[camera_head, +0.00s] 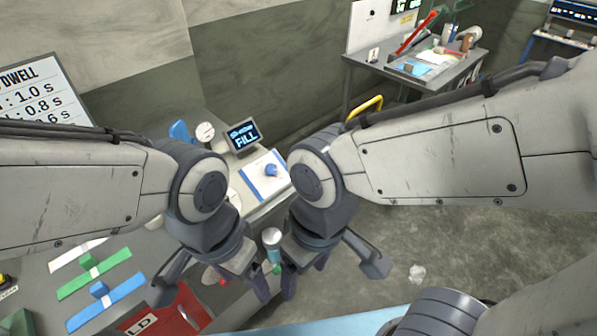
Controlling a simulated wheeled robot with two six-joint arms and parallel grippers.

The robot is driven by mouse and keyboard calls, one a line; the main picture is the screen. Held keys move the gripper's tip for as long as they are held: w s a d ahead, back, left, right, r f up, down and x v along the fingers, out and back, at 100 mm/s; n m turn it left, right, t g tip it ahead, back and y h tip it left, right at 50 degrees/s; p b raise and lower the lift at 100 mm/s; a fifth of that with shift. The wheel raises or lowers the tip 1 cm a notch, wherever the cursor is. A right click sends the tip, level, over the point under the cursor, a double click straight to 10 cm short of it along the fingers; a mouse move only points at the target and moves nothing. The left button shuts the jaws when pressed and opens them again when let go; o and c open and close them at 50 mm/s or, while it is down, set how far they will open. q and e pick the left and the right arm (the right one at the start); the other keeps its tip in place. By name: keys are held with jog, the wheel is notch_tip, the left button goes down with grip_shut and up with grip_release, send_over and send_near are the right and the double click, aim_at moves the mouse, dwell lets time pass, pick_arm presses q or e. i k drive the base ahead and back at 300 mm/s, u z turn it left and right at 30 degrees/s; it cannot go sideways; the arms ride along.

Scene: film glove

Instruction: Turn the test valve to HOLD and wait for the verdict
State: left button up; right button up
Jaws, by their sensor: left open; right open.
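A blue knob (271,170), which looks like the test valve, sits on a white plate with blue edges (254,176) on the bench. I cannot read which position it points to. A small display (243,136) behind it reads FILL. A round gauge (205,131) stands left of the display. My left gripper (213,286) is open over the near part of the bench, well in front of the knob. My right gripper (331,271) is open beyond the bench's right edge, over the floor side. Both grippers look empty and apart from the knob.
A red panel (190,304) with partly hidden lettering and white, green (95,274) and blue strips lie at left. A pale-topped cylinder (272,240) shows between the grippers. A sign (40,92) stands at upper left.

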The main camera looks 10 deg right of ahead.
aim_at(271, 169)
jog(key=k, duration=0.5)
jog(key=z, duration=1.4)
jog(key=i, duration=1.15)
jog(key=u, duration=2.55)
